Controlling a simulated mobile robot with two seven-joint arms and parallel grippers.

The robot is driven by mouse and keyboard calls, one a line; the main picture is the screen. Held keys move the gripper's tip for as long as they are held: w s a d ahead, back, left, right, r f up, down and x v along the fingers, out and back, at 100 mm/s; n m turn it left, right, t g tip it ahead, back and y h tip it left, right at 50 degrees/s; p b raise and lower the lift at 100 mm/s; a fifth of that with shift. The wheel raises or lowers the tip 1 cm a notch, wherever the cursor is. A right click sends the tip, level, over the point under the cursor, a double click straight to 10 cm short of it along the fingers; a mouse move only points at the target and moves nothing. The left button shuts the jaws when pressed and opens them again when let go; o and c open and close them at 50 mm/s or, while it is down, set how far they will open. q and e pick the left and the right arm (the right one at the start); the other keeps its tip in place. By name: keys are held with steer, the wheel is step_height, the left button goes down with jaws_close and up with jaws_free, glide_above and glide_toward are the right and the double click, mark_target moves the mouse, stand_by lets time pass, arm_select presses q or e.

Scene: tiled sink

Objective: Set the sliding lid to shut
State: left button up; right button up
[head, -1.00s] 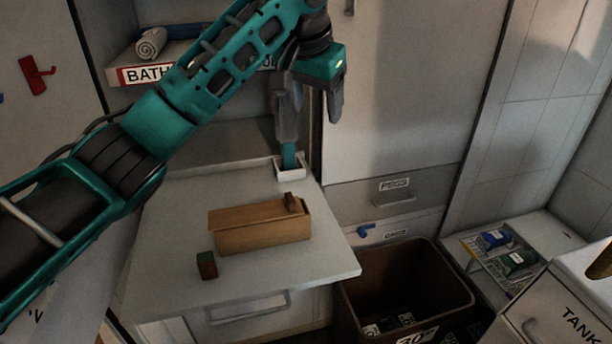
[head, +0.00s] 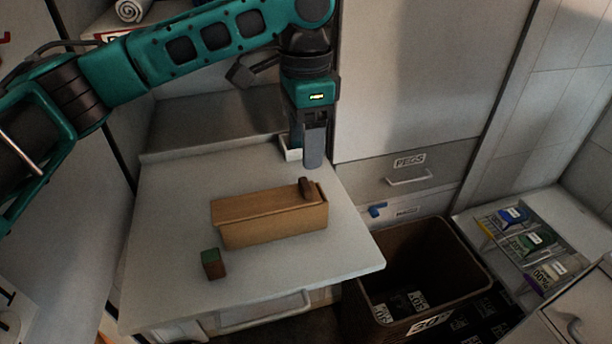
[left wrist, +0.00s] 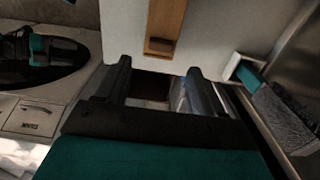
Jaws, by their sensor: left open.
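A long wooden box (head: 275,227) sits on the pale counter. Its sliding lid (head: 255,204) lies along the top, with a dark brown knob (head: 306,188) at the right end. A narrow gap shows at the box's right end, beside the knob. In the left wrist view the lid (left wrist: 167,18) and the knob (left wrist: 160,46) show at the top. My left gripper (head: 312,160) points down above the counter, behind the knob and apart from it. Its fingers (left wrist: 158,75) are open and empty. My right gripper is not in view.
A small green-and-brown block (head: 212,264) stands in front of the box. A small white holder (head: 291,153) is behind my left gripper. A brown bin (head: 400,275) is right of the counter. The counter's front left is clear.

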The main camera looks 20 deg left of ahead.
mark_target(305, 183)
arm_select(q)
step_height(305, 183, down, 8)
steer(key=shift+b, duration=0.4)
jaws_close()
stand_by(0.5)
